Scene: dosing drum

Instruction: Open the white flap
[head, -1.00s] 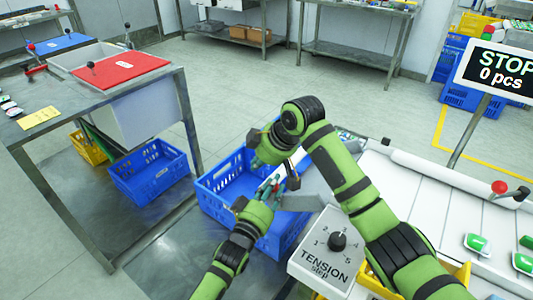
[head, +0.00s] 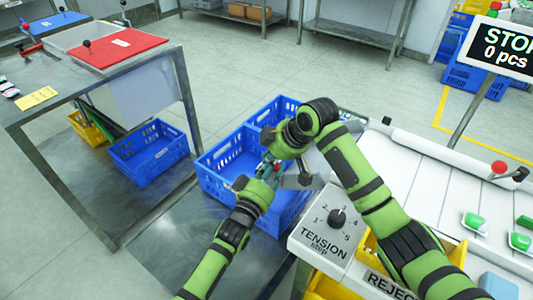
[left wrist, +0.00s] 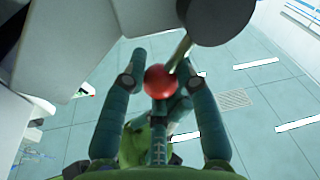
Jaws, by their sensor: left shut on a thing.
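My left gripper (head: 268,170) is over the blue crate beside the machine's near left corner. In the left wrist view its teal fingers (left wrist: 162,92) are around a red ball knob (left wrist: 160,80), shut on it. A thin rod runs from the knob up towards a dark round part. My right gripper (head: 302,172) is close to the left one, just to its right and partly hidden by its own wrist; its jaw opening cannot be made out. A pale grey-white plate (head: 294,183) shows beside the grippers; whether it is the white flap I cannot tell.
A tension dial box (head: 325,225) and a yellow reject bin (head: 448,250) are close on the right. A table with a red lid (head: 115,48) stands at the left.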

